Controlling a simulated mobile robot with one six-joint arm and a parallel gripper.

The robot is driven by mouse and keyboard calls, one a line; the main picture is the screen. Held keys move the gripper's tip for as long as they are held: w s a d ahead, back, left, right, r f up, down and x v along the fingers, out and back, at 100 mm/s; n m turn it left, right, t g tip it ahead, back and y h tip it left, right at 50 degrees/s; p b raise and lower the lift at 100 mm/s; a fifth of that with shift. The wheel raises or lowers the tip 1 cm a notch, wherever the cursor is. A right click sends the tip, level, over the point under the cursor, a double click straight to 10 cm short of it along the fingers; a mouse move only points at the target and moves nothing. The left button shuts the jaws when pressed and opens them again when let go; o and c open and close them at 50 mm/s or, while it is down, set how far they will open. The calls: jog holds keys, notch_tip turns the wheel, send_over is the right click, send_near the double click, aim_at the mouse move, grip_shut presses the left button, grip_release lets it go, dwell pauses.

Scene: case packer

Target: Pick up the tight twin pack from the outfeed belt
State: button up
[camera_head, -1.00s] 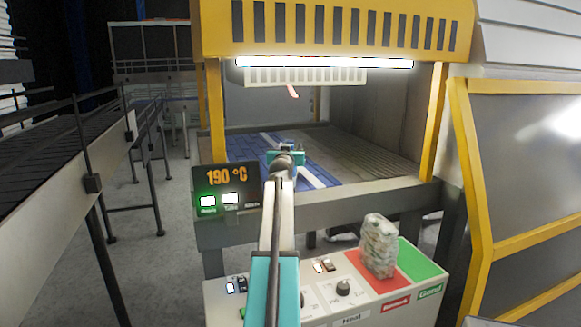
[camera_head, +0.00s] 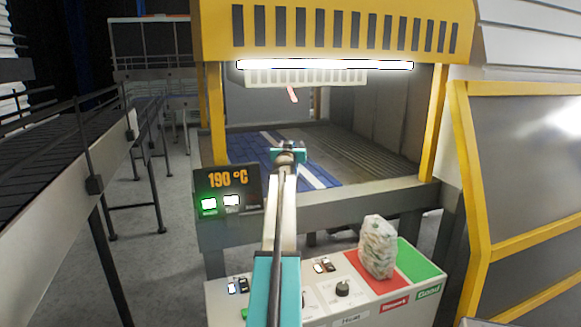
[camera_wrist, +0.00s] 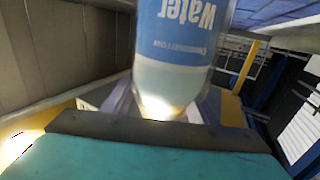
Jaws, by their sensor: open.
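In the wrist view a clear bottle (camera_wrist: 175,50) with a blue "Water" label stands close in front of my gripper, its print upside down in the picture. Only this one bottle shows, its top part cut off by the picture edge; whether it is part of a twin pack I cannot tell. In the head view my gripper (camera_head: 288,152) is over the blue outfeed belt (camera_head: 245,175) at the machine opening and hides what is beyond it. The gripper is open. In the wrist view a dark bar and teal part of it lie below the bottle.
A crumpled wrapped pack (camera_head: 378,247) stands on the red "Rework" plate (camera_head: 400,271) of the front panel, beside the empty green "Good" plate (camera_head: 418,262). Yellow posts (camera_head: 432,125) frame the opening. A display (camera_head: 227,190) reads 190 °C. A railed conveyor (camera_head: 70,150) runs at left.

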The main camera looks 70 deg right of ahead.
dwell(0.4)
grip_shut()
